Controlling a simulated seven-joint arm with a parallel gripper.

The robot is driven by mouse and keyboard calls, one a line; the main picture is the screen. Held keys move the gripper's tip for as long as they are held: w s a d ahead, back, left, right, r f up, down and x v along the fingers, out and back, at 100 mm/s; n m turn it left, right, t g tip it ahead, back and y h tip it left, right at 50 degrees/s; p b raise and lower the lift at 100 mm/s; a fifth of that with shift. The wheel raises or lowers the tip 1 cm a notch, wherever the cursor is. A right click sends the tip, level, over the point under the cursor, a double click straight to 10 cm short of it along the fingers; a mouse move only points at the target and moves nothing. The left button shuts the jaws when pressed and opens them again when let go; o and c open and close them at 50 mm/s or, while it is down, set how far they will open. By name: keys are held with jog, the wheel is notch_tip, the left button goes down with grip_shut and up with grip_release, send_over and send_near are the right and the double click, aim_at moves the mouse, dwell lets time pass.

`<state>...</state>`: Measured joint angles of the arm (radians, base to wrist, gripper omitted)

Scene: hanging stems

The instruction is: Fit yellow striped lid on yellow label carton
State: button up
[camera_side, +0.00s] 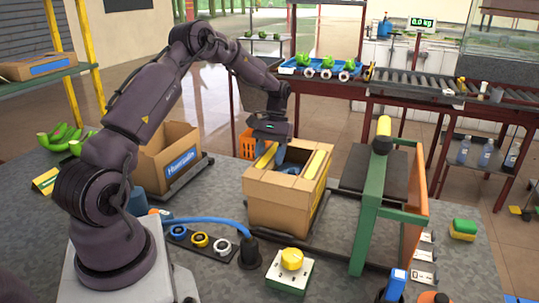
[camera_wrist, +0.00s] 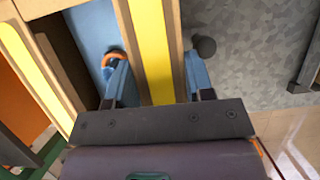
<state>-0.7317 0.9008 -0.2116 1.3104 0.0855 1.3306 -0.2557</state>
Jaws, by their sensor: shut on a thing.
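In the wrist view my gripper (camera_wrist: 156,72) is shut on a yellow-striped brown strip (camera_wrist: 152,45). A second yellow band (camera_wrist: 32,68) is at the left. I cannot tell where lid and carton part.
A carton with a blue label (camera_side: 180,165) stands to the left. A green frame with a roller (camera_side: 368,215) is close on the right. A blue hose (camera_side: 205,221), black post (camera_side: 249,252) and yellow-button box (camera_side: 290,268) lie in front. A conveyor (camera_side: 425,88) runs behind.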

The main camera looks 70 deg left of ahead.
jog(key=shift+f, duration=0.45)
dwell(0.4)
jog(key=o, duration=1.3)
jog(key=shift+r, duration=0.2)
jog(key=shift+r, duration=1.3)
jog(key=shift+r, duration=0.1)
jog(key=shift+r, duration=3.4)
